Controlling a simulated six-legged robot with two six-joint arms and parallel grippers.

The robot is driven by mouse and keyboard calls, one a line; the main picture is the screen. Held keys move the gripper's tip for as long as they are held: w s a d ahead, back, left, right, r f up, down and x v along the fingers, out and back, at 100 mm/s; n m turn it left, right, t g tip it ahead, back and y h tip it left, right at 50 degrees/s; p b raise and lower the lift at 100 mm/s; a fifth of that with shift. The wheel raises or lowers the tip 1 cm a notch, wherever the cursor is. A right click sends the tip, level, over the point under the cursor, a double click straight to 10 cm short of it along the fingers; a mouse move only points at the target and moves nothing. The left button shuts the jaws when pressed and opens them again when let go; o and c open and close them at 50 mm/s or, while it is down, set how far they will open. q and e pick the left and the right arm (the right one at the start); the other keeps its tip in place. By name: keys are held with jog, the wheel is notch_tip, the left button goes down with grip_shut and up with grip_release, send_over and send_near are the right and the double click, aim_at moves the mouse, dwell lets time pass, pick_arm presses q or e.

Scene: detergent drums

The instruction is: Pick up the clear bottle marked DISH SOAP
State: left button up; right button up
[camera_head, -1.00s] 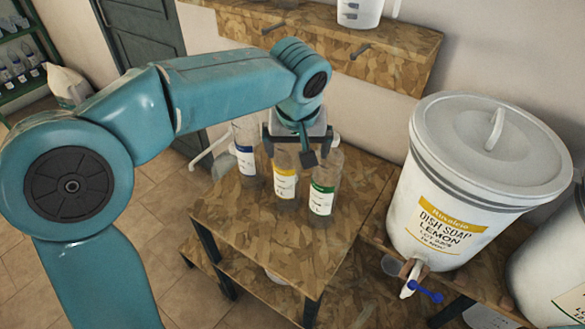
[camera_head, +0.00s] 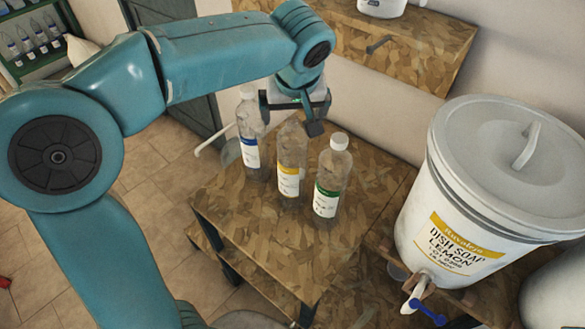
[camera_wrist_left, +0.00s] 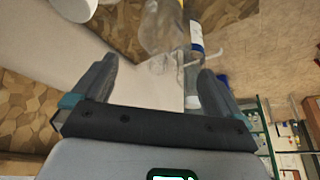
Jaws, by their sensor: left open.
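Three clear bottles stand upright in a row on the wooden stand: one with a blue label (camera_head: 250,152), one with a yellow label (camera_head: 289,180), one with a green label (camera_head: 326,201). Their label text is too small to read. My left gripper (camera_head: 290,116) is open and empty, just above the yellow-label bottle, covering part of its top. In the left wrist view, the open jaws (camera_wrist_left: 155,82) have a clear bottle (camera_wrist_left: 163,28) beyond them and the blue-label bottle near the right finger. My right gripper is not in view.
A large white drum (camera_head: 480,190) marked DISH SOAP LEMON, with a blue-handled tap (camera_head: 428,312), stands at the right. Another drum is at the right edge. A wooden wall shelf (camera_head: 400,45) is behind. The stand's front top (camera_head: 260,235) is clear.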

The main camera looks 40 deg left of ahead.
aim_at(294, 123)
pick_arm(q)
jog(key=x, duration=0.4)
jog(key=shift+w+d, duration=0.2)
jog(key=shift+w, duration=0.05)
jog(key=shift+s+a+f, duration=0.1)
jog(key=shift+f, duration=0.1)
jog(key=p+x, duration=0.1)
jog(key=x, duration=0.4)
jog(key=shift+f, duration=0.1)
jog(key=shift+s, duration=0.3)
jog(key=shift+w, duration=0.15)
jog(key=c, duration=1.3)
